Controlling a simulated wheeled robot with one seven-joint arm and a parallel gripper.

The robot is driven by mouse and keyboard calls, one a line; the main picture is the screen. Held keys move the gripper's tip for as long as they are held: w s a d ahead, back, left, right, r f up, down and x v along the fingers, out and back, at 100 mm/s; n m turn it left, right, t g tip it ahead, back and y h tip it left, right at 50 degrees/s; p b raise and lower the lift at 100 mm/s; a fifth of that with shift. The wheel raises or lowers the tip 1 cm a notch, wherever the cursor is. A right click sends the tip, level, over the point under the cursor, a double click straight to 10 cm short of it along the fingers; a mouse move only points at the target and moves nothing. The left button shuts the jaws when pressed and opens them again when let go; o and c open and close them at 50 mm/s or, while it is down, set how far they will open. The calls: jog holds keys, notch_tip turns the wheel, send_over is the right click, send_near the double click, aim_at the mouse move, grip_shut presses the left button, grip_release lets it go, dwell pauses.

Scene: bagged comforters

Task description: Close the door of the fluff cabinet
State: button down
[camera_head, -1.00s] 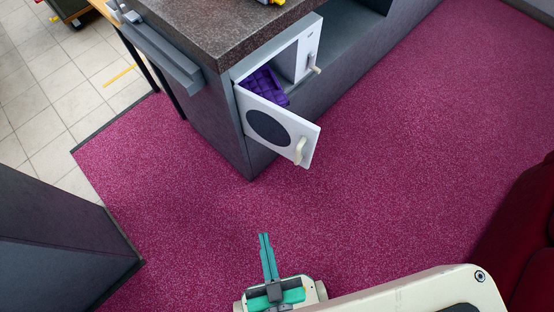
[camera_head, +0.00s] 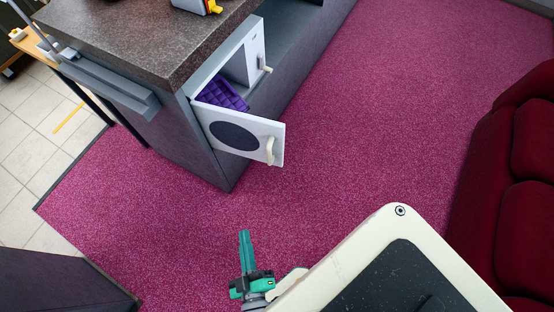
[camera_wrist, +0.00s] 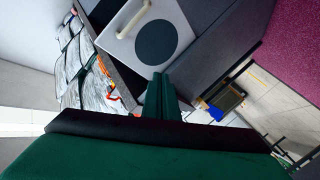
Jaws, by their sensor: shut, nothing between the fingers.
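The fluff cabinet is a small white unit (camera_head: 256,48) set under the dark stone counter. Its white door (camera_head: 230,122), with a dark round window and a cream handle (camera_head: 270,151), stands open and swung outward. A purple quilted thing (camera_head: 221,93) shows inside, behind the door. My gripper (camera_head: 245,238) is shut and empty, below the door in the head view and apart from it. In the wrist view the shut green fingers (camera_wrist: 161,82) point toward the door face (camera_wrist: 150,38) and its handle (camera_wrist: 134,18). I cannot judge the gap there.
The dark counter (camera_head: 150,40) has a grey rail on its left end. A dark red sofa (camera_head: 510,170) stands at the right. A dark block (camera_head: 60,283) is at the lower left. Magenta carpet (camera_head: 350,130) between them is clear.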

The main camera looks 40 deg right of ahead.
jog(key=w+d+f+n+g+h, duration=0.2)
jog(key=w+d+f+h, duration=0.2)
jog(key=w+d+f, duration=0.15)
jog(key=n+g+h, duration=0.3)
jog(key=h, duration=0.1)
send_near(280, 152)
jog(key=x, duration=0.6)
jog(key=shift+w+d+f, duration=0.1)
jog(key=shift+d, duration=0.25)
